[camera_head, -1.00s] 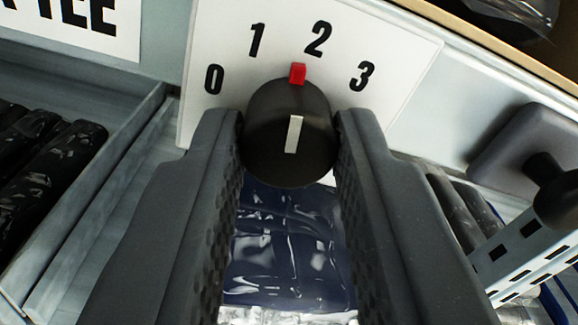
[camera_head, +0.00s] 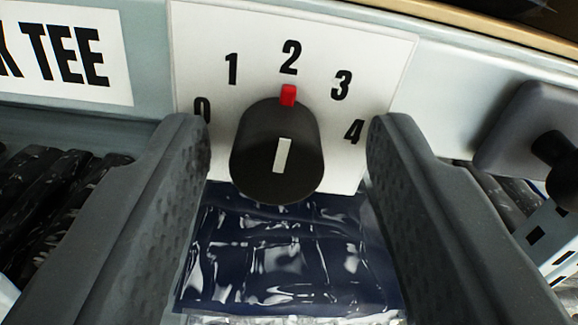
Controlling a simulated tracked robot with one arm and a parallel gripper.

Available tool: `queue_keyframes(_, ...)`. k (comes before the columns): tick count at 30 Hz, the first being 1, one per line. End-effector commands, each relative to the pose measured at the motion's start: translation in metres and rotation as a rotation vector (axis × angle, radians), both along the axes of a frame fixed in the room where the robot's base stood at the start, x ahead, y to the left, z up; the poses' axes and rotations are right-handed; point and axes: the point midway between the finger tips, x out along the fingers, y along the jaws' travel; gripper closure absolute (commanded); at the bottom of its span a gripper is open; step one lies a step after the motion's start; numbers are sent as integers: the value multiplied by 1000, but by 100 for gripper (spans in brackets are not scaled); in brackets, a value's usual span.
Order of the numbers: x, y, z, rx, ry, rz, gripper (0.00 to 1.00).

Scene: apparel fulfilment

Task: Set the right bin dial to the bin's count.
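The black round dial (camera_head: 278,158) sits on a white number plate (camera_head: 385,65) with the figures 0 to 4 around it. Its red pointer (camera_head: 288,95) stands at the 2, and a white bar marks its face. My gripper (camera_head: 288,135) is open, with one finger on each side of the dial and a visible gap to it on both sides. Below the dial, between the fingers, lies a dark blue item in clear plastic (camera_head: 285,255). How many are stacked there cannot be told.
A label ending in "TEE" (camera_head: 65,55) is on the rail at left. Black wrapped packs (camera_head: 50,190) lie in the compartment at left. A grey block with a black knob (camera_head: 530,135) stands at right. Dark packs show partly behind the right finger.

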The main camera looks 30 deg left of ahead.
Motion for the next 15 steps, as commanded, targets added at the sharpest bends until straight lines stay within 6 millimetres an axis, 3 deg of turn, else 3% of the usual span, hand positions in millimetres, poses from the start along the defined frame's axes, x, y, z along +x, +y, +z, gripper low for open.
queue_keyframes(10, -3, -1, -3, -1, 7, 1, 54)
queue_keyframes(15, -18, -14, -3, -1, 7, 0, 54)
